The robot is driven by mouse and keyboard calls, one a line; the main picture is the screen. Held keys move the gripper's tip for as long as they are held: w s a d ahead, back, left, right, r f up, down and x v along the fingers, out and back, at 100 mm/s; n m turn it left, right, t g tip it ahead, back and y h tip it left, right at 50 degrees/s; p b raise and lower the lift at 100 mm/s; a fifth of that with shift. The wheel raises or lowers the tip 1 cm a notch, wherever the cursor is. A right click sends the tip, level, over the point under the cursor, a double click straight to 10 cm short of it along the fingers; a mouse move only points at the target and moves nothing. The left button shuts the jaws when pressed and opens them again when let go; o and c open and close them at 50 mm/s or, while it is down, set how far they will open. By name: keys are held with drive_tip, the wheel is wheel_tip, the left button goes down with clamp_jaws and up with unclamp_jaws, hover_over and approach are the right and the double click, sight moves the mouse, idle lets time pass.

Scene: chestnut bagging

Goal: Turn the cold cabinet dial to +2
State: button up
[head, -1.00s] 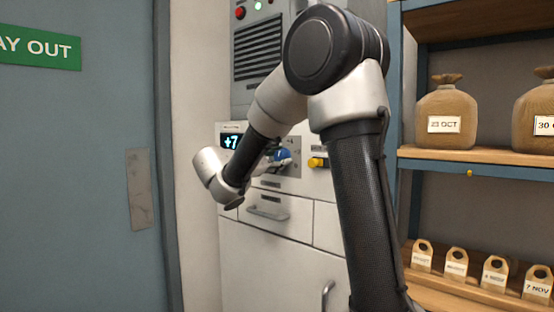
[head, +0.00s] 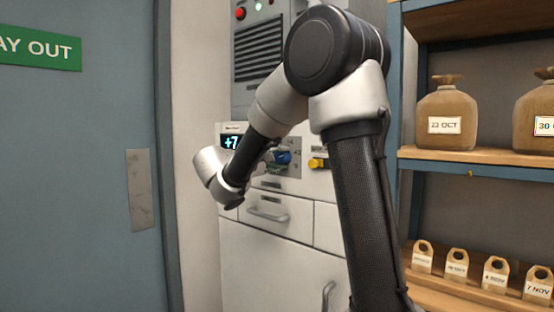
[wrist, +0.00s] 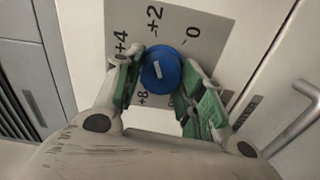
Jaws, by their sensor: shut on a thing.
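The cold cabinet dial is a round blue knob (wrist: 161,70) on a light scale plate (wrist: 190,30) in the wrist view. The plate shows +4, +2, 0 and a partly covered +8. A short white mark is on the knob's face; which number it points to is hard to tell. My gripper (wrist: 163,78) is shut on the knob, with a green-padded finger on each side. In the head view the blue knob (head: 283,157) shows beside my wrist, which partly hides the plate. The cabinet display (head: 231,142) reads +7.
A yellow knob (head: 318,163) sits right of the dial. Below are a drawer handle (head: 267,215) and a door handle (head: 327,295). A blue door (head: 80,180) stands left, and shelves with sacks (head: 446,118) and tagged bags stand right.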

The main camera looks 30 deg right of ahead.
drive_tip(key=shift+m, duration=0.6)
drive_tip(key=o, duration=1)
drive_tip(key=v, duration=1.2)
